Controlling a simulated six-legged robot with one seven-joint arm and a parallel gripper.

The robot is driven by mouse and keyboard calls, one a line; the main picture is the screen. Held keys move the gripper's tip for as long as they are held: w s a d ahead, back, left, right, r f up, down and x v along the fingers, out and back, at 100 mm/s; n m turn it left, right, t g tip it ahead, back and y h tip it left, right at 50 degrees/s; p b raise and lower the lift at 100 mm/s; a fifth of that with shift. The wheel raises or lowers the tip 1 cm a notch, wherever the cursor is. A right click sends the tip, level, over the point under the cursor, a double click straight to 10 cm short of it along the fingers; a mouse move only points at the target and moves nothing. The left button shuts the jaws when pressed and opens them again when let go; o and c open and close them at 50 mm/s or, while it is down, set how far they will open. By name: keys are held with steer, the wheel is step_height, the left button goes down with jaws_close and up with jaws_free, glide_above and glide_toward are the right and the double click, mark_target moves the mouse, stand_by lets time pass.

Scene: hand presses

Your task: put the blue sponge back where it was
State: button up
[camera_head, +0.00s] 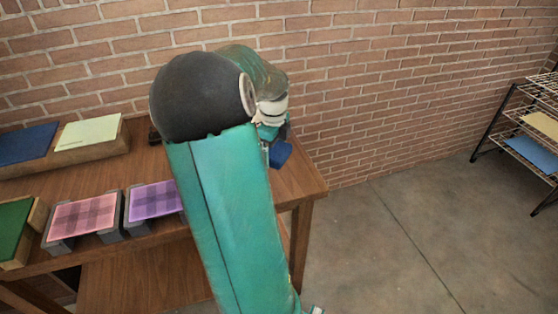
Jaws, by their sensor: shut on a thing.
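The blue sponge (281,154) shows as a small dark blue block at the end of my arm, near the right end of the wooden table (300,184). My gripper (271,143) is shut on it, though the fingers are mostly hidden behind my arm. I cannot tell whether the sponge touches the tabletop or hangs just above it.
A pink checked pad (83,217) and a purple checked pad (155,201) rest on grey blocks. A green pad (13,228) is at far left. Blue (26,144) and pale yellow-green (90,132) pads lie on a wooden block behind. A wire rack (530,150) stands right; the floor between is clear.

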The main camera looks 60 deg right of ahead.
mark_target(278, 153)
steer(key=d+f, duration=0.1)
steer(key=f, duration=0.1)
steer(key=d+f, duration=0.2)
steer(key=shift+w+d+f, duration=0.1)
steer(key=shift+w+d, duration=0.05)
steer(key=shift+d+f, duration=0.2)
steer(key=shift+f, duration=1.5)
steer(key=shift+f, duration=0.2)
steer(key=o, duration=0.7)
steer(key=shift+r, duration=0.1)
step_height(278, 153, up, 12)
steer(key=shift+r, duration=0.15)
